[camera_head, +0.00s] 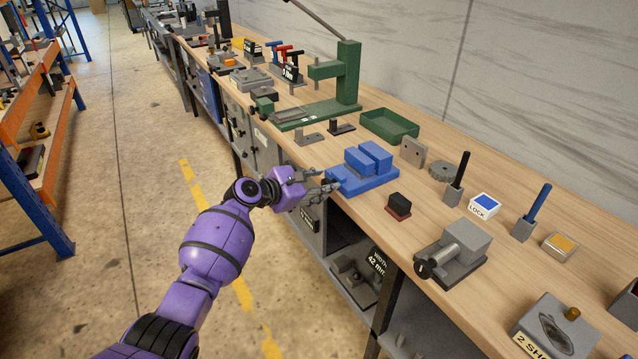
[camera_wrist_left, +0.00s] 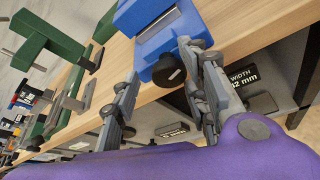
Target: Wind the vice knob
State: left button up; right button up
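A blue vice (camera_head: 372,166) with two upright jaws stands at the bench's front edge. It also shows at the top of the left wrist view (camera_wrist_left: 160,28). Its round black knob (camera_wrist_left: 169,72) faces out over the edge; in the head view the fingers largely hide it. My left gripper (camera_head: 325,181) is at the vice's front. In the left wrist view, its two grey fingers (camera_wrist_left: 158,65) are spread, with the knob between them and a visible gap to the left finger. I cannot tell whether the right finger touches. My right gripper is not in view.
A grey block fixture (camera_head: 463,250) with a black-ended cylinder and a small black-and-red block (camera_head: 398,206) stand to the right. A green press (camera_head: 340,85) and green tray (camera_head: 389,125) stand behind.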

pick_arm(q)
jog(key=shift+s, duration=0.1)
jog(key=shift+s+a, duration=0.2)
jog(key=v, duration=1.1)
jog(key=shift+a+r, duration=0.15)
